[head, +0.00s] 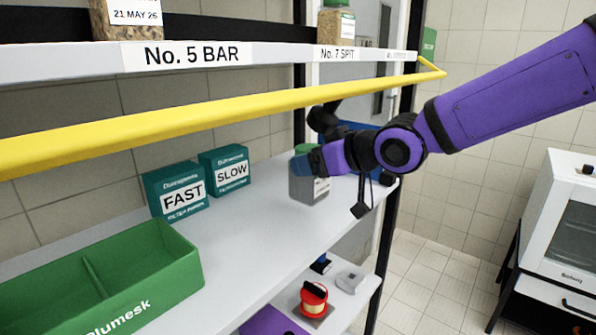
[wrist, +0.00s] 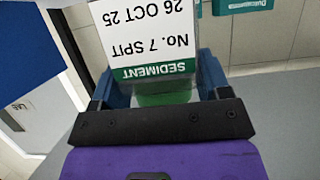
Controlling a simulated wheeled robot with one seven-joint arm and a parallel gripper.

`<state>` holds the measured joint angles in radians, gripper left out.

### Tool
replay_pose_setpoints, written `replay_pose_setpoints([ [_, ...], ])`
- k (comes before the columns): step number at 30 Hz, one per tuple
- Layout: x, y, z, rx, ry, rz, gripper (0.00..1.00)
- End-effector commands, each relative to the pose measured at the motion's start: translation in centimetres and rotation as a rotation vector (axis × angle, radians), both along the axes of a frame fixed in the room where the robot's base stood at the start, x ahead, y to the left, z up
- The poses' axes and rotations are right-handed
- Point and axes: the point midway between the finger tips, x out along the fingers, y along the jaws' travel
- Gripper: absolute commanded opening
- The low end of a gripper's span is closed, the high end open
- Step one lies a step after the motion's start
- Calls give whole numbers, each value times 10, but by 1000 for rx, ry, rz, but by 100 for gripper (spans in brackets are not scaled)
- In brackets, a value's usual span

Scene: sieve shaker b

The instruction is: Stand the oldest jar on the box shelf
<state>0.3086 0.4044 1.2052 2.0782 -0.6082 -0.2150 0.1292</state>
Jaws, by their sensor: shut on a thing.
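My gripper (head: 308,163) is shut on a sediment jar (head: 309,187) with a green lid, over the right part of the white middle shelf (head: 265,230). In the wrist view, the jar's label (wrist: 145,45) is upside down and reads "SEDIMENT, No. 7 SPIT, 26 OCT 25". The jar sits between my blue fingers, its green lid (wrist: 165,97) nearest the palm. It looks upright, with its base at or just above the shelf; I cannot tell if it touches. Two teal boxes, FAST (head: 178,192) and SLOW (head: 224,170), stand to its left on this shelf.
A yellow rail (head: 200,112) runs along the front of the upper shelf (head: 90,62). On that shelf stand a jar dated 21 May 26 (head: 128,16) and another jar (head: 337,25). A green bin (head: 150,265) fills the middle shelf's near left. Shelf surface between bin and jar is clear.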

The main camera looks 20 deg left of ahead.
Motion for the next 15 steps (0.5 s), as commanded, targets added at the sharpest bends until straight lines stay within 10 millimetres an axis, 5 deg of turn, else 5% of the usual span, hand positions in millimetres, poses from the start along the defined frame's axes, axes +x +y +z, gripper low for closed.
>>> replay_pose_setpoints([
  [15, 27, 41, -4, 1, -2, 1, 32],
])
